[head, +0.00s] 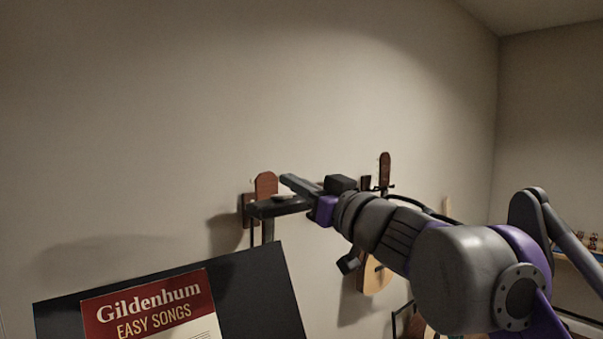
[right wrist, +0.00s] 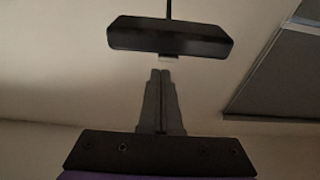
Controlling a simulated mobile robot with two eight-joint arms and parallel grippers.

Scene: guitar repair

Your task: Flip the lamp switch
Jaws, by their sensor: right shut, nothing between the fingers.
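The lamp is a dark, flat bar-shaped head (right wrist: 160,39) on a thin stem, across the upper part of the right wrist view. A small pale tab (right wrist: 168,57), which looks like the switch, sticks out from its near edge. My right gripper (right wrist: 160,72) is shut and empty, its tips pointing at the lamp just short of the tab in the picture. In the head view the dark lamp head (head: 275,208) shows beside my right gripper (head: 284,179); I cannot tell the exact gap or any contact. My left gripper is out of view.
A black music stand (head: 258,275) with a red songbook (head: 150,305) stands at the lower left. Guitars (head: 374,278) hang on the wall behind my right arm. A shelf with small items (head: 590,242) is at the far right. The wall area upper left is clear.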

